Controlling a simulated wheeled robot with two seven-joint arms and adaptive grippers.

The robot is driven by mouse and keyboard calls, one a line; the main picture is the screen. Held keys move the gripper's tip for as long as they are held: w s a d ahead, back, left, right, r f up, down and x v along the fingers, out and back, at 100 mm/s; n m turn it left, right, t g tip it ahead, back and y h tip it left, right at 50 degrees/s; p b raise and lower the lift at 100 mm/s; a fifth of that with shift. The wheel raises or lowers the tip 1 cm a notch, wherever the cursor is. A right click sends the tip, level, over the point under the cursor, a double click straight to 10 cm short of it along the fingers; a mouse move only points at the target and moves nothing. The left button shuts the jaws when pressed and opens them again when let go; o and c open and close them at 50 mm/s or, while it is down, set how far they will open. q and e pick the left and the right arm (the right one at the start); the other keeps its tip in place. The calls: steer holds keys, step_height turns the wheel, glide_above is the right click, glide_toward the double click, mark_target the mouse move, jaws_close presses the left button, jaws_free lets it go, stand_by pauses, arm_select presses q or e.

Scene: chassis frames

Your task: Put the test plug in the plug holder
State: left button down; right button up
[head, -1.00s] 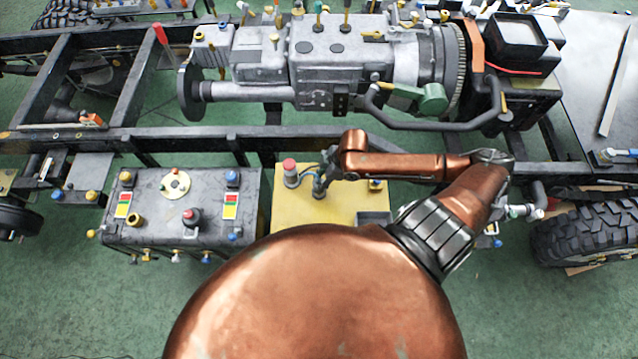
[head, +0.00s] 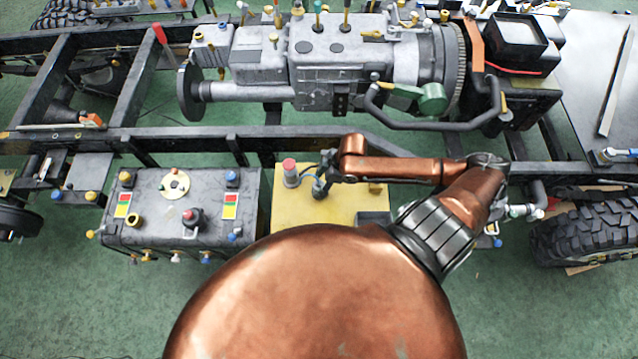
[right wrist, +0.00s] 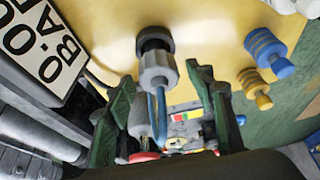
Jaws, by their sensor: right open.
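A grey plug (right wrist: 155,68) with a blue cable stands upright at a black ring (right wrist: 153,40) on the yellow box (right wrist: 205,25), seen in the right wrist view. I take it for the test plug; whether the black ring is the plug holder I cannot tell. My right gripper (right wrist: 160,80) is open, with one green finger on each side of the plug and cable, not visibly closed on them. In the head view, my right gripper (head: 320,187) is over the yellow box (head: 343,207), and its fingers and the plug are too small to separate. My left gripper is not in view.
A red-topped grey cylinder (head: 290,172) stands just left of the gripper. A display reading 0.00 BAR (right wrist: 40,45) is close by in the wrist view. Blue (right wrist: 268,52) and yellow (right wrist: 254,88) knobs sit on the other side. A dark box (head: 150,215) stands to the left.

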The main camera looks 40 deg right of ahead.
steer(key=p+v, duration=0.2)
steer(key=v, duration=1)
steer(key=shift+r, duration=0.1)
